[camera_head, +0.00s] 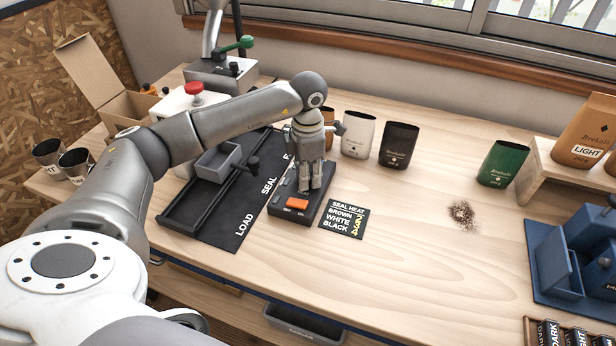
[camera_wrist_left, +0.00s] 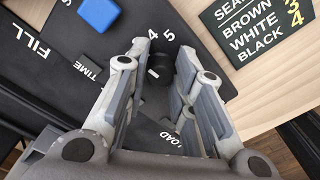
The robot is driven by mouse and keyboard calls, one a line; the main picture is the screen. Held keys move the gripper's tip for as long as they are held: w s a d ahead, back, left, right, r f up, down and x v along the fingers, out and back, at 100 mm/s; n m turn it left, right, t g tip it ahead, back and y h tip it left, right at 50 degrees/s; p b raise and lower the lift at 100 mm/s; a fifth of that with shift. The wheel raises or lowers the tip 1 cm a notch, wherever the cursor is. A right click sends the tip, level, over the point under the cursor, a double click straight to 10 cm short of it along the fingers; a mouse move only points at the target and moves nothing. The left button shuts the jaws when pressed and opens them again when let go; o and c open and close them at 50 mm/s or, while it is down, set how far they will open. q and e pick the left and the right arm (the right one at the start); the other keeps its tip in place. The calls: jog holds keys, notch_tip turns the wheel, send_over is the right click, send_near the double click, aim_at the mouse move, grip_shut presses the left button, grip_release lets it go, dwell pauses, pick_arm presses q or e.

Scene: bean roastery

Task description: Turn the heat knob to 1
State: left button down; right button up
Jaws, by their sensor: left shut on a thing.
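The heat knob (camera_wrist_left: 158,68) is a small dark knob on a black sealer box (camera_head: 283,213). It shows between my left gripper's fingers in the left wrist view, with the numbers 4 and 5 printed beside it. My left gripper (camera_head: 310,186) points down over the box in the head view and is shut on the knob. In the head view its fingers hide the knob. The knob's exact setting is not readable. My right gripper is not in view.
A black SEAL HEAT card (camera_head: 344,219) lies right of the box. A black mat with a grey tray (camera_head: 218,163) lies left. White (camera_head: 358,134), black (camera_head: 399,146) and green (camera_head: 502,164) bags stand behind and right. The front middle table is clear.

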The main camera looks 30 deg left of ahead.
pick_arm(q)
jog(key=n+b, duration=0.1)
jog(key=n, duration=0.4)
jog(key=shift+n, duration=0.3)
jog(key=n, duration=0.5)
jog(key=shift+n, duration=0.3)
jog(key=c, duration=1.2)
grip_release()
jog(key=shift+r, duration=0.15)
notch_tip(320, 180, up, 12)
